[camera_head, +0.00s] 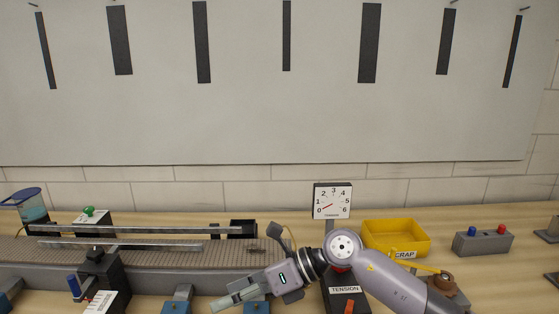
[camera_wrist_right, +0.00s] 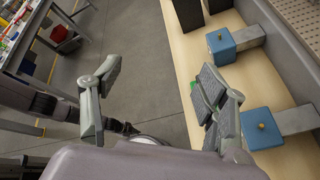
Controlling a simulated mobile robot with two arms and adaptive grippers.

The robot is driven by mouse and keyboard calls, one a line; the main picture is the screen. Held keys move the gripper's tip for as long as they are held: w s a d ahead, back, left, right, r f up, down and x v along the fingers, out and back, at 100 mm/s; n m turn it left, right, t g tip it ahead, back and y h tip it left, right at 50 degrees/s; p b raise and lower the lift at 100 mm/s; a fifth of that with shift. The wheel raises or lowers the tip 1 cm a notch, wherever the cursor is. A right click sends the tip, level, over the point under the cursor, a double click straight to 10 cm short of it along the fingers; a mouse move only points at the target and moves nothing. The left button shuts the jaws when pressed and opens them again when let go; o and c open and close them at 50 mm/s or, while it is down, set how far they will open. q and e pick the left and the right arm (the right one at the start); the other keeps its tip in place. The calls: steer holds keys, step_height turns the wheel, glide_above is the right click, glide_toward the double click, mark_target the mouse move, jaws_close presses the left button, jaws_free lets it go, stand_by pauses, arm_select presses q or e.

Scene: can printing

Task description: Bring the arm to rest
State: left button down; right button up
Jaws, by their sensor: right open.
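My right arm (camera_head: 395,284) comes in from the lower right of the head view and bends at a round joint in front of the gauge. My right gripper (camera_head: 232,298) points left, near the front edge of the bench by the conveyor. In the right wrist view the right gripper (camera_wrist_right: 160,82) is open, its two fingers wide apart with nothing between them. Grey floor shows between the fingers. My left gripper is in neither view.
The conveyor (camera_head: 150,252) with metal rails runs along the left. A tension gauge (camera_head: 332,200), yellow scrap bin (camera_head: 396,240) and button box (camera_head: 483,243) stand on the bench. The arm partly hides the tension box (camera_head: 345,301). Blue blocks (camera_wrist_right: 262,128) line the bench edge.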

steer(key=s+a+r+m+t+y, duration=0.2)
steer(key=a+r+m+y, duration=0.1)
steer(key=r+m+y, duration=0.25)
steer(key=w+d+r+m+t, duration=0.45)
steer(key=d+m+t, duration=0.35)
steer(key=m+t, duration=0.65)
steer(key=w+d+f+m+t+h, duration=0.2)
steer(key=d+f+m+t+h, duration=0.2)
steer(key=d+f+m+h, duration=0.95)
steer(key=s+d+f+m+g+h, duration=0.4)
steer(key=s+d+f+m, duration=0.1)
steer(key=f+m, duration=0.25)
steer(key=s+d+f+m+g, duration=0.25)
steer(key=s+f+g, duration=0.45)
steer(key=s, duration=0.5)
steer(key=s+d+f+m+g, duration=0.25)
steer(key=s+f+g, duration=0.25)
steer(key=s+f, duration=0.75)
steer(key=f, duration=1.1)
steer(key=s+f, duration=0.2)
steer(key=f, duration=1.1)
steer(key=s+d+f+g, duration=0.1)
steer(key=s+f, duration=0.6)
steer(key=s, duration=0.1)
steer(key=s+d+f+g, duration=0.1)
steer(key=s+d+f, duration=0.1)
steer(key=s+f, duration=0.4)
steer(key=shift+s+d+f+n+h, duration=0.3)
steer(key=shift+s+f+n+h, duration=0.1)
steer(key=shift+s, duration=0.6)
